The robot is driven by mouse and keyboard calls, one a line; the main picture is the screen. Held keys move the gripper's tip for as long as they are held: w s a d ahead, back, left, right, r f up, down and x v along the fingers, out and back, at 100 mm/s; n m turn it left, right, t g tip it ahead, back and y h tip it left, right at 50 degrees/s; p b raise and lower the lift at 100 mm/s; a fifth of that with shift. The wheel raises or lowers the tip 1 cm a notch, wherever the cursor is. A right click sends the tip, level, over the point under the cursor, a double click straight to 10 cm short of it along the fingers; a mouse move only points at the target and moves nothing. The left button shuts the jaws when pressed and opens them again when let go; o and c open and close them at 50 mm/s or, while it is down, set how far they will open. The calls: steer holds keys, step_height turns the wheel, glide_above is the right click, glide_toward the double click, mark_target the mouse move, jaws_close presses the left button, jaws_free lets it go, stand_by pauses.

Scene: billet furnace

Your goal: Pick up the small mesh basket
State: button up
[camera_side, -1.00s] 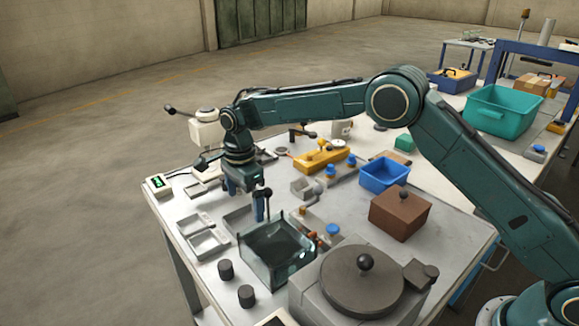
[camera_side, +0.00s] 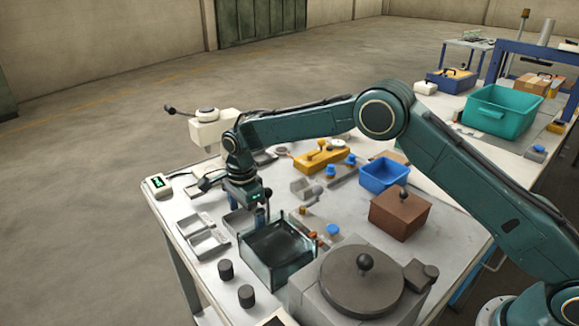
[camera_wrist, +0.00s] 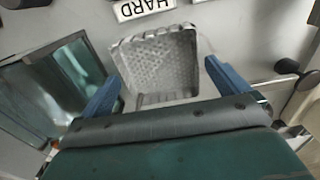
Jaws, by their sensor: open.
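The small mesh basket (camera_wrist: 156,60) is a grey, perforated, open-topped container in the wrist view. It sits between and slightly beyond the two blue fingers of my gripper (camera_wrist: 163,74), with a gap on both sides. The fingers are apart and hold nothing. In the side view my gripper (camera_side: 251,214) points down just behind the glass tank. The basket (camera_side: 236,222) shows there only in part, low beside the fingers on the table; the gripper hides some of it.
The glass tank (camera_side: 268,262) of dark liquid stands close in front of the gripper. A grey two-part tray (camera_side: 203,236) lies to the left. A furnace with a round lid (camera_side: 362,282), a brown box (camera_side: 400,213) and a blue bin (camera_side: 384,175) stand to the right.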

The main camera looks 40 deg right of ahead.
steer(key=c, duration=1)
steer(key=shift+r, duration=0.2)
steer(key=shift+c, duration=0.2)
step_height(320, 180, up, 20)
steer(key=shift+f, duration=0.15)
stand_by(0.4)
